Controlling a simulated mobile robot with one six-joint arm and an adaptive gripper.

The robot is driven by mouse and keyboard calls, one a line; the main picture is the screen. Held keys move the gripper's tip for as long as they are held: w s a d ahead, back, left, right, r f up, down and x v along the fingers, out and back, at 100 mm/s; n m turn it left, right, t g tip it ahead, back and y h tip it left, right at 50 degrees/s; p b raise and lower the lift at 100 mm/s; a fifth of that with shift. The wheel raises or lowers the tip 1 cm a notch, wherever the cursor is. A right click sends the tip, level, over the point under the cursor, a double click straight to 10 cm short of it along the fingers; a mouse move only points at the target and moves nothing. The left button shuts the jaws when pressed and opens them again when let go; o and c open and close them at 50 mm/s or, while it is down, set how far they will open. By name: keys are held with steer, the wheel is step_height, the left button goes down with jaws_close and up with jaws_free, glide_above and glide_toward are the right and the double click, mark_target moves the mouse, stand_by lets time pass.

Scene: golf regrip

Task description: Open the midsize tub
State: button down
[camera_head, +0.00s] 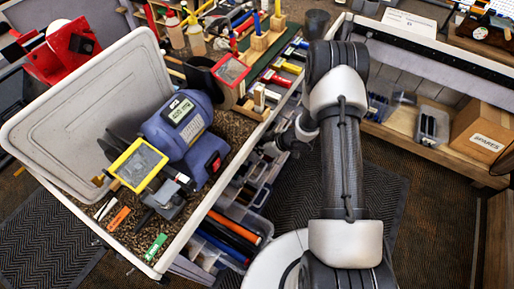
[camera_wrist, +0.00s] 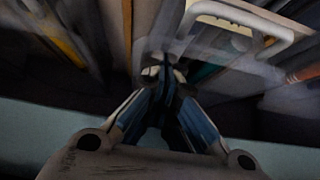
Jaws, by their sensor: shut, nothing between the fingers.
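Clear plastic tubs (camera_head: 262,172) are stacked below the right edge of the bench in the head view. I cannot tell which of them is the midsize one. My gripper (camera_head: 268,150) is beside these tubs, small and partly hidden by the arm. In the wrist view my gripper (camera_wrist: 165,72) shows with its fingers together and nothing between them. A pale, see-through tub (camera_wrist: 240,20) with a whitish rim or handle lies beyond the fingertips, up and to the right. The wrist view is dark and blurred, so contact with it is unclear.
The bench (camera_head: 228,128) carries a blue grinder (camera_head: 187,125) and several tools. Long coloured rods (camera_head: 232,228) lie in a clear container below its edge. A lower shelf with a cardboard SPARES box (camera_head: 484,135) stands right. Dark mats cover the floor between.

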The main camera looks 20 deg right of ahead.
steer(key=s+d+p, duration=0.3)
steer(key=s+d, duration=1)
steer(key=shift+p, duration=0.35)
